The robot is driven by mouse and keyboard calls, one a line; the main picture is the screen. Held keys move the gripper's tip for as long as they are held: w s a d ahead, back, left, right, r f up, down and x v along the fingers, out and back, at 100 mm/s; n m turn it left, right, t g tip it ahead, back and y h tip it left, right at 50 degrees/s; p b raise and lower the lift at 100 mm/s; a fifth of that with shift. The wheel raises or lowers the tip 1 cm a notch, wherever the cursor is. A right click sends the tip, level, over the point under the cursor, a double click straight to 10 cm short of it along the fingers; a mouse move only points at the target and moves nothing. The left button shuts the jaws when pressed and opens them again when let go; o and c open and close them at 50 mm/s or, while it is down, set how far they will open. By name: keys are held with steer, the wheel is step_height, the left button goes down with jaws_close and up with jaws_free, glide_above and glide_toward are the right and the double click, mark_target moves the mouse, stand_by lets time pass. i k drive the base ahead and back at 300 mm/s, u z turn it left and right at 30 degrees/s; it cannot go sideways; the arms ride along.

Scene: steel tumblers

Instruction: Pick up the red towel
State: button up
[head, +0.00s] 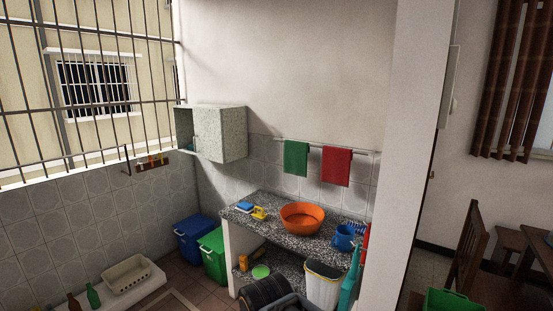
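The red towel (336,166) hangs folded over a thin wall rail (362,152), above the granite counter. It hangs to the right of a green towel (296,158) on the same rail, with a small gap between them. Its front face is unobstructed. I cannot make out my gripper in the head view, and nothing touches the towel.
A white bin (322,286) stands at the counter front. A wall edge (402,130) rises at right. Blue (194,239) and green (213,256) bins stand left.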

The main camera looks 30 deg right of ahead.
mark_target(336, 161)
steer(key=u, duration=0.15)
steer(key=i, duration=1.55)
steer(key=z, duration=0.55)
steer(key=i, duration=0.8)
steer(key=z, duration=0.75)
